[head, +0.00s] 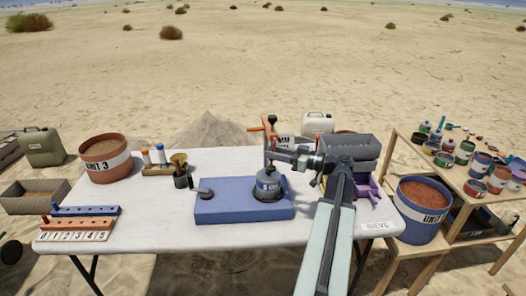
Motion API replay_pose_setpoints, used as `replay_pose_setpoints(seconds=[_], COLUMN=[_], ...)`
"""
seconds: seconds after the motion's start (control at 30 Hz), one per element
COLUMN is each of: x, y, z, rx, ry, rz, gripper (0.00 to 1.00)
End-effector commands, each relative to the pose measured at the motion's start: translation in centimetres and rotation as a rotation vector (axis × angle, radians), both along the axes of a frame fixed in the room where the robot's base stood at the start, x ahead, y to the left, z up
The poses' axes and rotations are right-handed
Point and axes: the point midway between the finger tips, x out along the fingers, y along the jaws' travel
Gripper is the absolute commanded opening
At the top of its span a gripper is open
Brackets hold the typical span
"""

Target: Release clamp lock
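A blue base block (226,209) lies on the middle of the white table. A dark grey round pot-like piece with a pale label (267,188) stands on its right part, and a small grey disc with a short arm (205,193) is on its left part. An upright grey and orange piece with an orange side handle (258,129) rises above the pot; it may be the clamp and its lock. My gripper (274,155) reaches in from the right at that upright piece, above the pot. Its fingers are too small and overlapped to show whether they grip or touch anything.
The white table (150,215) has free room left of the block. A UNIT 3 bucket (106,160), numbered rack (75,236) and brush cup (180,178) stand left.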

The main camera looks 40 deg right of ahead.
Motion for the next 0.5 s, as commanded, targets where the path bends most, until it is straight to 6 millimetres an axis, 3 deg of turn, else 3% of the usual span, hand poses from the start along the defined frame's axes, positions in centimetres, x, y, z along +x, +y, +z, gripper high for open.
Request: replay_pose_setpoints(seconds=[0.2, 0.5], x=[3.0, 3.5], y=[1.4, 1.6], z=[0.0, 0.0], rx=[0.000, 0.001], ry=[0.000, 0.001], rz=[0.006, 0.005], gripper=[0.33, 0.33])
